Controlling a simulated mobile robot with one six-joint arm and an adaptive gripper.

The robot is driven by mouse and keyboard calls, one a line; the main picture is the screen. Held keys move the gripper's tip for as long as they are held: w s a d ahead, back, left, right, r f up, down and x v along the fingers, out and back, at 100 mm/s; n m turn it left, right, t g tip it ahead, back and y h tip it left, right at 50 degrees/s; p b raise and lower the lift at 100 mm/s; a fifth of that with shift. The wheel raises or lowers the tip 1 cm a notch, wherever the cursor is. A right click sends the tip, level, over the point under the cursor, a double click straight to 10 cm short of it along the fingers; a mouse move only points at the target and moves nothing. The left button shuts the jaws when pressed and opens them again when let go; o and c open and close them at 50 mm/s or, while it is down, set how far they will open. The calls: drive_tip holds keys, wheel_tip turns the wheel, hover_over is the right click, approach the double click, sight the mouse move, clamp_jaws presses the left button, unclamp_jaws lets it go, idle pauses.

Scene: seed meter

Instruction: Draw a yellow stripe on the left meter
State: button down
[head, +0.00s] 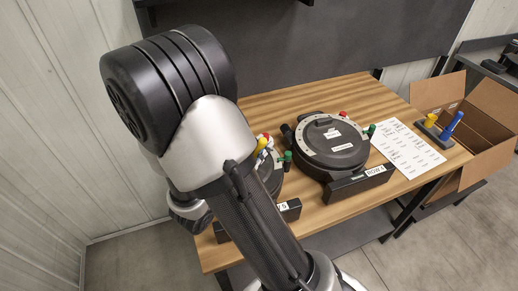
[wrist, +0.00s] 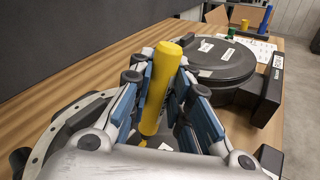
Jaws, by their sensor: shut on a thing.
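The yellow marker (wrist: 158,92) stands slightly tilted between the blue finger pads of my gripper (wrist: 160,95), which is shut on it. A bit of yellow also shows beside my arm in the head view (head: 261,145). The left meter (head: 272,178) is round and dark, mostly hidden behind my arm. In the wrist view its grey rim (wrist: 42,150) shows below and left of the fingers. My gripper is over this meter. No yellow stripe shows on the visible parts.
The right meter (head: 328,142) stands close beside, with a labelled black block (head: 358,183) in front. A printed sheet (head: 408,150) lies right of it. A stand (head: 434,135) holds a blue marker (head: 451,124) and a short yellow piece. An open cardboard box (head: 480,105) is at the far right.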

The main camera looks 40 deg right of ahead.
drive_tip(key=shift+r+p, duration=2.2)
drive_tip(key=shift+r, duration=0.7)
